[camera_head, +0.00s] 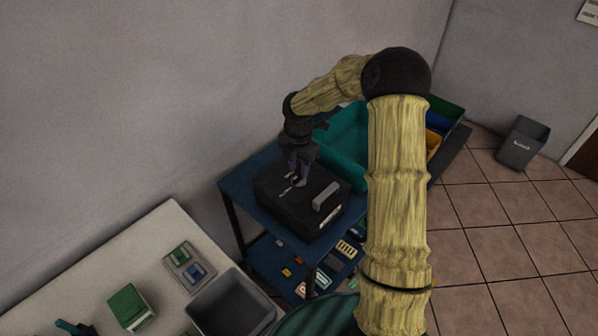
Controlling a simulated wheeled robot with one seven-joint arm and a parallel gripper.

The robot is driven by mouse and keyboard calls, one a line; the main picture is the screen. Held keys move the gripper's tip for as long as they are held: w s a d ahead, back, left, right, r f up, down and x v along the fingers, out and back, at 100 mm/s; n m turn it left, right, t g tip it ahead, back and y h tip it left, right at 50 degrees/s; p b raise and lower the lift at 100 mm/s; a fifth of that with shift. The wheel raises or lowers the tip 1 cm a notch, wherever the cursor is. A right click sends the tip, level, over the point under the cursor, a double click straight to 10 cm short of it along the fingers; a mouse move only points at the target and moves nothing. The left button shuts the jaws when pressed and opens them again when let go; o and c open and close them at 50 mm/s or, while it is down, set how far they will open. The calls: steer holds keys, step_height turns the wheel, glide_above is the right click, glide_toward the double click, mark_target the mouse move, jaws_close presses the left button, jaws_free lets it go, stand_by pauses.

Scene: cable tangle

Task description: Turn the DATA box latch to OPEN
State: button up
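A dark box (294,213) stands on a blue shelf unit (234,189). It has a grey raised bar (326,196) on its top and a pale label (330,215) on its front side, too small to read. My gripper (297,184) points down at the far left part of the box top. A small light-coloured piece (287,190), perhaps the latch, lies on the box top beside my fingertips. I cannot tell whether the fingers touch it or how far apart they are. My arm crosses the right half of the view.
A teal bin (345,145) stands right behind the box, close to my wrist. The lower shelf holds several small coloured items. A pale table (150,240) with a grey bin (228,303) and a green block (130,307) is at lower left.

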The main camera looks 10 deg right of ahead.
mark_target(299, 178)
steer(key=shift+w+f, duration=0.1)
steer(key=shift+f, duration=1.35)
steer(key=shift+d, duration=0.1)
jaws_close()
